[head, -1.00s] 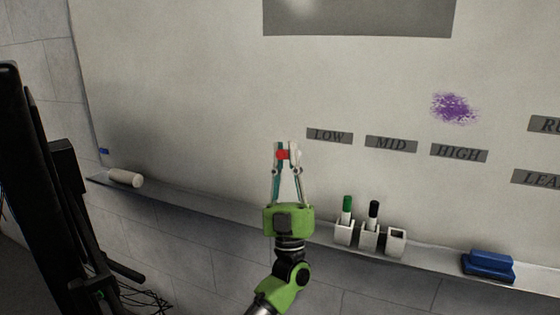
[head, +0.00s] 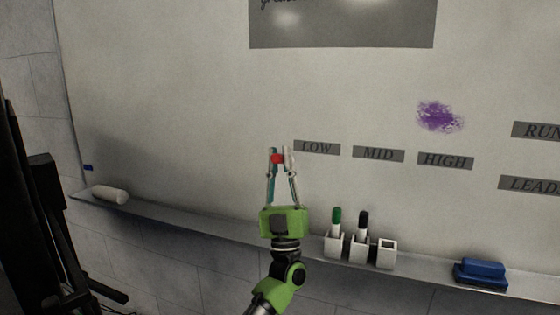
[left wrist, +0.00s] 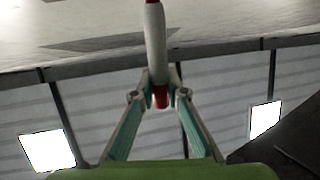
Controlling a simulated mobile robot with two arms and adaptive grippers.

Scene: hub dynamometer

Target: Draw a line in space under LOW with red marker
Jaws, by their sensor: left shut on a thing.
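My left gripper (head: 278,157) is in front of the whiteboard (head: 190,110), just left of and slightly below the LOW label (head: 317,147). It is shut on the red marker (head: 277,159), of which only the red end shows between the fingers in the head view. In the left wrist view the marker (left wrist: 155,45) has a white body with red at both ends, pointing away from me toward a pale surface. Whether its tip touches the board cannot be told. The space under LOW shows no red line. My right gripper is not in view.
The MID label (head: 378,153) and HIGH label (head: 445,161) are to the right. On the ledge (head: 225,229) below are holders with a green marker (head: 336,216) and a black marker (head: 363,222), a blue eraser (head: 481,272) and a white roll (head: 109,194). A purple scribble (head: 439,116) is above HIGH.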

